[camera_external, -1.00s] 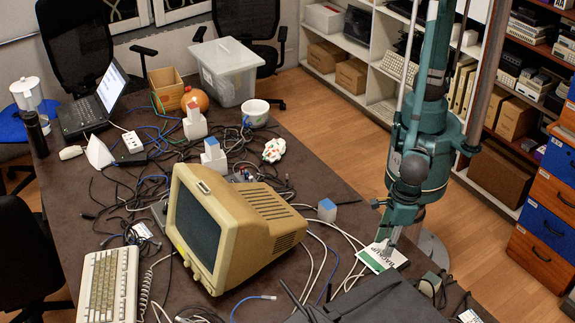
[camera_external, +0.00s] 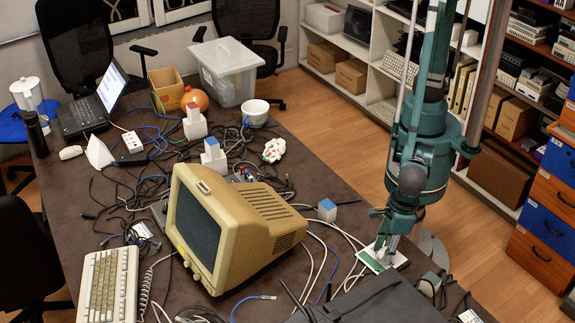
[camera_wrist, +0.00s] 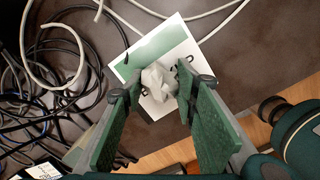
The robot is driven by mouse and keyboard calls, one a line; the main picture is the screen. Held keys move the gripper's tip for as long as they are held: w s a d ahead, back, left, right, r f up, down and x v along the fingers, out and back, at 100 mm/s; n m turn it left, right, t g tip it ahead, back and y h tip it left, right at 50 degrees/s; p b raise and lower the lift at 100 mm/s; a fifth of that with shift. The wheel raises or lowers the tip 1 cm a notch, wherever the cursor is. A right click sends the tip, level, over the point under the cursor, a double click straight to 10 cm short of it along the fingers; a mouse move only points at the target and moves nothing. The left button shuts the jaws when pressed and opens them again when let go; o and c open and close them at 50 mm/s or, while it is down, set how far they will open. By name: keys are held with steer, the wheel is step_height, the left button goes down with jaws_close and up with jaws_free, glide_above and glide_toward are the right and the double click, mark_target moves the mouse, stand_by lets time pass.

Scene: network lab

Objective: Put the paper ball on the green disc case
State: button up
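The paper ball (camera_wrist: 158,82) is a crumpled pale grey lump between my fingertips in the wrist view. My gripper (camera_wrist: 160,86) has a finger on each side of the ball and appears shut on it. Behind the ball lies the disc case (camera_wrist: 168,44), a flat white and green card with dark lettering. In the external view my gripper (camera_external: 387,247) points down over the disc case (camera_external: 371,262), close above it. The ball cannot be made out there. Whether it touches the case is unclear.
A beige monitor (camera_external: 230,225) stands left of the case, with a small blue-topped block (camera_external: 327,210) between them. Pale cables (camera_wrist: 60,25) run beside the case. A dark flat object (camera_external: 385,300) lies in front of it. The table edge is close on the right.

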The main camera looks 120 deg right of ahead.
steer(key=shift+f, duration=0.1)
steer(key=shift+o, duration=0.8)
steer(key=shift+f, duration=0.1)
steer(key=o, duration=0.5)
steer(key=shift+c, duration=0.2)
steer(key=shift+r, duration=0.2)
step_height(320, 180, up, 12)
steer(key=s+p, duration=0.1)
steer(key=p, duration=0.1)
steer(key=shift+s+a, duration=0.15)
steer(key=shift+a, duration=0.2)
steer(key=shift+d, duration=0.1)
